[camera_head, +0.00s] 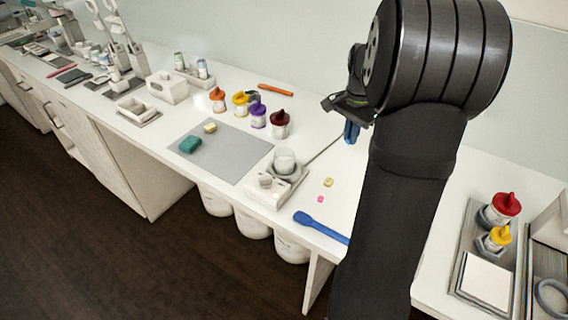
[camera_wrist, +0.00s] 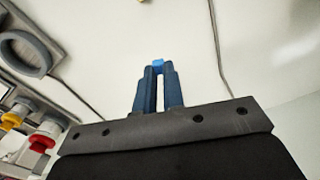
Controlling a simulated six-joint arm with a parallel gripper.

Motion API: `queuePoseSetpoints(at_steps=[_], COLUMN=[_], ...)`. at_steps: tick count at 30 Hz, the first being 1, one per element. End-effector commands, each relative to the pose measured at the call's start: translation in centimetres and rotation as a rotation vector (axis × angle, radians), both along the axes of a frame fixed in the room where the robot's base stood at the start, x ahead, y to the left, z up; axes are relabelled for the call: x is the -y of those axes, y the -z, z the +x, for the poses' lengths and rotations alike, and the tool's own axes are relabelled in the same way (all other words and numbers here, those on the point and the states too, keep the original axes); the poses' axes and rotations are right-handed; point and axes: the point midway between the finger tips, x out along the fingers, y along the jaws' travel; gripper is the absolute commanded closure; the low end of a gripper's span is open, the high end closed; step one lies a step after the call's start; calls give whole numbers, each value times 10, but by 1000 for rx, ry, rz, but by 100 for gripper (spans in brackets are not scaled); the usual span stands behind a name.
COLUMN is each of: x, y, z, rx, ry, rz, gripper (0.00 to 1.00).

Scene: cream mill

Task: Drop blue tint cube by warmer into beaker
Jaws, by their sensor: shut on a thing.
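My gripper (camera_head: 351,132) hangs above the bench, to the right of and behind the warmer, partly hidden by my arm. In the wrist view its blue fingers (camera_wrist: 158,84) are closed on a small light-blue tint cube (camera_wrist: 158,66) at their tips. The cube is too small to make out in the head view. The clear beaker (camera_head: 285,160) stands on the white warmer (camera_head: 268,193), left of my gripper and apart from it. The beaker's inside is hard to make out.
A yellow cube (camera_head: 328,182) and a pink cube (camera_head: 320,198) lie right of the warmer. A blue spatula (camera_head: 320,226) lies at the front edge. A grey mat (camera_head: 225,150) and several capped jars stand left. A cord runs behind the warmer. A tray (camera_head: 462,272) holds bottles at right.

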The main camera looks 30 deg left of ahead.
Motion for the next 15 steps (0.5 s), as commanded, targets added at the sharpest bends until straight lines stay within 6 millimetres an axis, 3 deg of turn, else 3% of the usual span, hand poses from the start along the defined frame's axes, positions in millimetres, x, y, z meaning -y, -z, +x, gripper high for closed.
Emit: queuePoseSetpoints(at_steps=[1, 6, 9, 15], x=[-20, -69, -89, -110], y=[-8, -27, -36, -46], z=[-15, -60, -83, -112], rx=[2, 2, 1, 0], ry=[-10, -9, -7, -3], rz=[1, 1, 1, 0], gripper=[100, 100, 100, 100])
